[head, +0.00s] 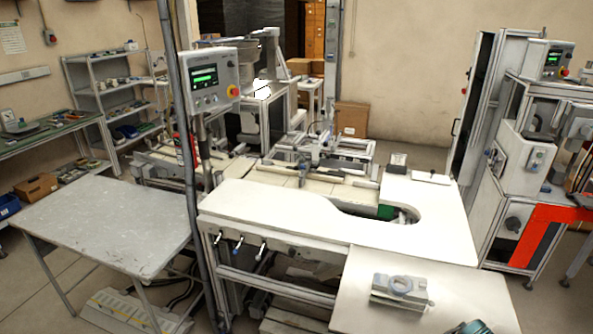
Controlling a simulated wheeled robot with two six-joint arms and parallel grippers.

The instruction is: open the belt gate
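A pale belt (310,184) runs behind a white worktop (290,215) with a rounded cut-out on its right side. I cannot tell for certain which part is the belt gate; several small rails and fixtures stand along the belt and are too small to make out. Neither of my grippers is in view.
A grey metal table (105,220) stands at the left, beside a dark upright post (180,130). A control box (209,78) with a green screen is behind the post. A lower white table (385,318) in front carries a grey device (400,288). An orange-red frame (535,232) stands at the right.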

